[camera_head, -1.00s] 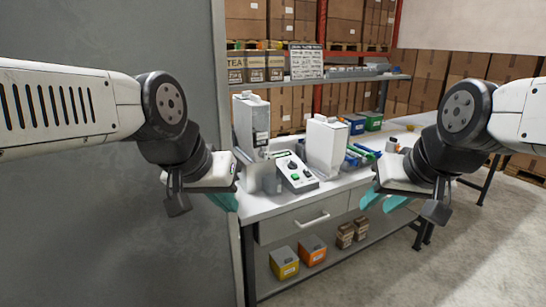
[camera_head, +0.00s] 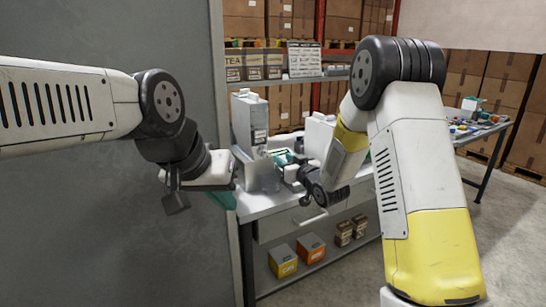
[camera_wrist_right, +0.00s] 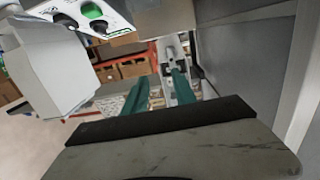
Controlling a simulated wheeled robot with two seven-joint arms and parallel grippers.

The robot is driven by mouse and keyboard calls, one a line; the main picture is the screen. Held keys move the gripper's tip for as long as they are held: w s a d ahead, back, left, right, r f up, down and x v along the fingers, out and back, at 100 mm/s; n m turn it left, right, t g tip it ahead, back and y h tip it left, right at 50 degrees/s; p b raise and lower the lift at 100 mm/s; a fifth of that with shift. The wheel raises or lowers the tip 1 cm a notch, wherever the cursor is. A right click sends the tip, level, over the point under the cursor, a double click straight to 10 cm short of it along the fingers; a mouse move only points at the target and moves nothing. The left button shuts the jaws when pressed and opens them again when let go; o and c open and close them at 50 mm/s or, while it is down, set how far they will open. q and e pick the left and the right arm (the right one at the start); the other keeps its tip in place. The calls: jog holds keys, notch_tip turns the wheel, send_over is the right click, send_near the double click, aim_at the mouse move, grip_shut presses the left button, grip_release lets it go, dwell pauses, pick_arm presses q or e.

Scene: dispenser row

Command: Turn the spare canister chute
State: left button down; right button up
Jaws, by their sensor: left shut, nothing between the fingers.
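A tall grey dispenser (camera_head: 249,122) stands at the left end of the bench. A white canister (camera_head: 318,134) stands to its right, partly hidden behind my right arm; I cannot make out a chute on it. My right gripper (camera_head: 283,157) is over the bench in front of the grey dispenser. In the right wrist view its teal fingers (camera_wrist_right: 160,92) are apart, with a narrow pale part (camera_wrist_right: 170,48) beyond them; I cannot tell whether it is a chute. My left gripper (camera_head: 222,199) is shut and empty at the bench's left front corner.
A control box (camera_wrist_right: 85,15) with a green knob and dark knobs is close to my right gripper, beside a white block (camera_wrist_right: 48,72). A grey wall (camera_head: 110,220) borders the bench's left. Boxes (camera_head: 283,260) sit on the lower shelf.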

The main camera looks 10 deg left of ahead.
aim_at(265, 154)
jog(key=shift+n+y, duration=0.4)
jog(key=shift+y, duration=0.2)
jog(key=w+a, duration=0.2)
jog(key=w+a+f, duration=0.1)
jog(key=w+a, duration=0.3)
jog(key=shift+a+f, duration=0.3)
jog(key=shift+a, duration=0.05)
grip_shut()
